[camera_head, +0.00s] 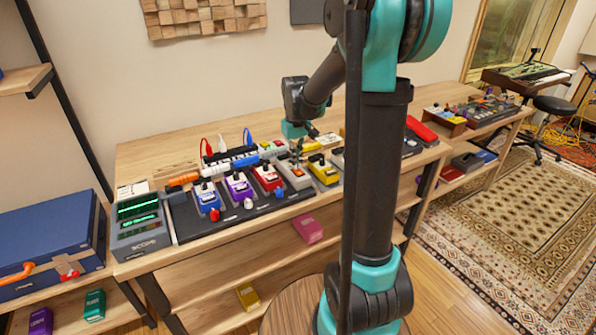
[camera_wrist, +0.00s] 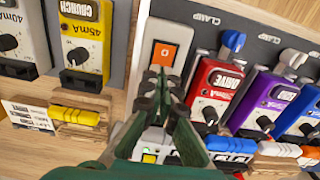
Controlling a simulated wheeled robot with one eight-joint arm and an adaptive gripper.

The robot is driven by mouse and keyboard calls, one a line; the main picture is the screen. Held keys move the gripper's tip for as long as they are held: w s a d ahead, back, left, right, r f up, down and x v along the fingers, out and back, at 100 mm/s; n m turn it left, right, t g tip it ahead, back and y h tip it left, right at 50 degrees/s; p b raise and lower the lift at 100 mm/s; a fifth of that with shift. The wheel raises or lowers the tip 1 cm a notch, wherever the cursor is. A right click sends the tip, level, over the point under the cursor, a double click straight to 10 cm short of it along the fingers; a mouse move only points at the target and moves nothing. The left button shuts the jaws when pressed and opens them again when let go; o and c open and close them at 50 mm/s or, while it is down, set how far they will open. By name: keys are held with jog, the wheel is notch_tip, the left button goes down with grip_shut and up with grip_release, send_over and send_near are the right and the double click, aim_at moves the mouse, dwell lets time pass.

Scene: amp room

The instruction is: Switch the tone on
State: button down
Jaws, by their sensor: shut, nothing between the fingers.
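A pale grey box (camera_wrist: 146,60) with a square orange switch (camera_wrist: 164,54) stands between the yellow Crunch pedal and the red Drive pedal in the wrist view. It also shows as a grey pedal (camera_head: 296,176) on the bench in the head view. I can read no "tone" label on it, and cannot tell the switch's state. My gripper (camera_wrist: 163,80) is shut and empty, its tips over this box just below the orange switch in the wrist picture; contact cannot be told. In the head view my gripper (camera_head: 297,152) is above the pedal row.
The red Drive pedal (camera_wrist: 216,88) and the yellow Crunch pedal (camera_wrist: 84,38) flank the box closely. A scope (camera_head: 139,224) with green traces stands at the bench's left end.

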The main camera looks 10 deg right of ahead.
jog(key=shift+f, duration=0.25)
jog(key=shift+r, duration=3.55)
jog(key=shift+s, duration=0.1)
jog(key=s+d+f+m+t, duration=0.1)
jog(key=s+d+f+t, duration=0.1)
jog(key=s+f, duration=0.5)
jog(key=s+d+f+m+t, duration=0.2)
jog(key=s+f, duration=0.5)
jog(key=s, duration=0.8)
jog(key=shift+m, duration=0.3)
